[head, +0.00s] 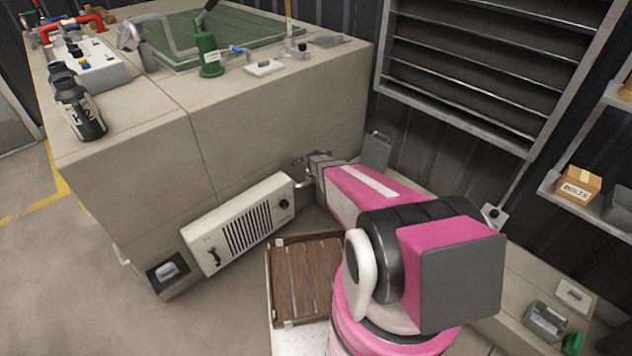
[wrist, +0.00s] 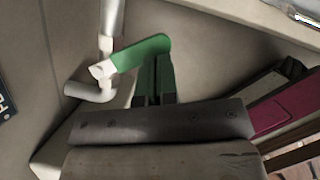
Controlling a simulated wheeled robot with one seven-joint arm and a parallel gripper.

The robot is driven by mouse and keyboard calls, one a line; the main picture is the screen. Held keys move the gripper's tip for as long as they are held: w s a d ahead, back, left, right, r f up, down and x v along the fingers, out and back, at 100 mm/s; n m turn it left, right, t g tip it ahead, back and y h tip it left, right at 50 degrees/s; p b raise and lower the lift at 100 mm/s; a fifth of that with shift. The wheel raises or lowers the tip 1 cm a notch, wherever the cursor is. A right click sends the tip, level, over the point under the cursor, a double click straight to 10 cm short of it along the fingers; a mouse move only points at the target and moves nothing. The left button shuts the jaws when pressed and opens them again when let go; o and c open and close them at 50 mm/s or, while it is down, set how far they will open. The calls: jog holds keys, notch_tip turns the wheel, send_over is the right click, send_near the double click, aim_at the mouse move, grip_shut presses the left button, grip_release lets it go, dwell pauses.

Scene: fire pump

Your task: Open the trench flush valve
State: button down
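In the wrist view a green lever handle (wrist: 143,53) sits on a pale pipe (wrist: 112,22) against a beige wall. The handle slants up to the right from its pale pivot. The pipe bends left below the pivot. My gripper (wrist: 154,75) reaches to the handle's free right end, its dark fingers close together. The tips overlap the handle's lower edge, so I cannot tell whether they clamp it or only touch it. In the head view my gripper (head: 306,172) is low by the concrete block, beyond the white vented panel. The green handle cannot be made out there.
The concrete block (head: 140,190) stands left of my arm, with the white vented panel (head: 240,222) leaning along its base. A brown slatted pallet (head: 307,275) lies on the floor beside it. A louvre (head: 480,70) and shelf (head: 590,215) are at right.

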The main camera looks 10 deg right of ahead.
jog(key=shift+w+d, duration=0.4)
jog(key=shift+w, duration=0.4)
jog(key=shift+w+d, duration=0.35)
jog(key=shift+w, duration=0.4)
jog(key=shift+w+d, duration=0.1)
jog(key=shift+w, duration=1.15)
jog(key=v, duration=1)
jog(key=shift+r, duration=0.35)
